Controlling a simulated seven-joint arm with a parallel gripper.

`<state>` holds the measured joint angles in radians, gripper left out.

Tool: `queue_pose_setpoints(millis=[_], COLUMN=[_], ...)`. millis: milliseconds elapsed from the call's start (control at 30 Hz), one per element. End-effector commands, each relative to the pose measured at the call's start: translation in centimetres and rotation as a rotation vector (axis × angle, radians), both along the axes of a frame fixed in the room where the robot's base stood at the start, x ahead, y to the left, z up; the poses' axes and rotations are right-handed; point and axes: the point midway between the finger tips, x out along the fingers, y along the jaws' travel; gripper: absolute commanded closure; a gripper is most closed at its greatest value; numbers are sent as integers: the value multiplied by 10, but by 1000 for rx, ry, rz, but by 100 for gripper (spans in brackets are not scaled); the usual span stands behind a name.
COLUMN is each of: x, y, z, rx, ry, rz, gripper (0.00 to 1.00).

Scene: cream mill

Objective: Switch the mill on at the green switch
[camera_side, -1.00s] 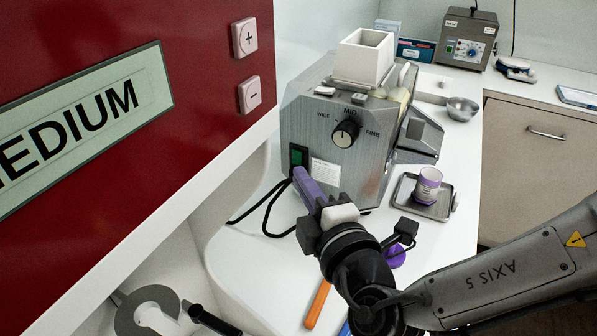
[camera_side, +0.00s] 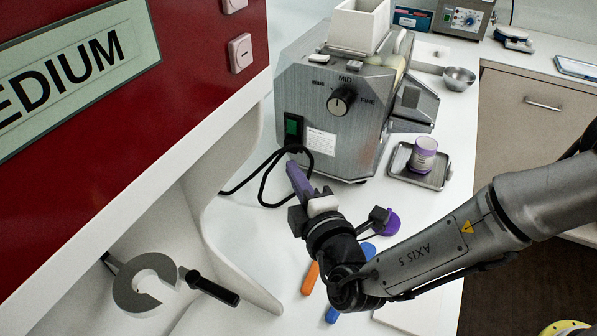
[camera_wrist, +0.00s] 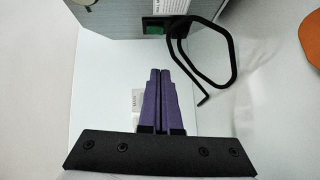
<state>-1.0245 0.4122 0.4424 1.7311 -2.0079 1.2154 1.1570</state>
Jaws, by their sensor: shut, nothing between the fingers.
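The grey mill (camera_side: 345,105) stands on the white bench, with a white hopper on top and a knob marked MID and FINE on its front. The green switch (camera_side: 292,127) sits in a black frame low on the front's left side. It also shows at the top of the wrist view (camera_wrist: 154,29). My gripper (camera_side: 292,168) has purple fingers, shut together and empty. Its fingertips are below the switch and apart from it in the side view. In the wrist view the fingertips (camera_wrist: 160,72) point toward the mill front, short of the switch.
A black cable (camera_side: 268,180) loops from beside the switch onto the bench, close to my fingers. A metal tray (camera_side: 436,180) with a purple-and-white jar stands right of the mill. A red panel (camera_side: 190,50) fills the upper left. Orange and blue tools lie near my wrist.

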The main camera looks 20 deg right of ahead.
Motion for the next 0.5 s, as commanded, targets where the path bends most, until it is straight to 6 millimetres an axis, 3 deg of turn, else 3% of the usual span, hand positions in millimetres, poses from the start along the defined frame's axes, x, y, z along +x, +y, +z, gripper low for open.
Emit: queue_pose_setpoints(millis=[367,500], x=[75,88], y=[-1,-18], z=[-7,-9], rx=[0,-1], ry=[-1,0], rz=[-3,-4], gripper=[100,100])
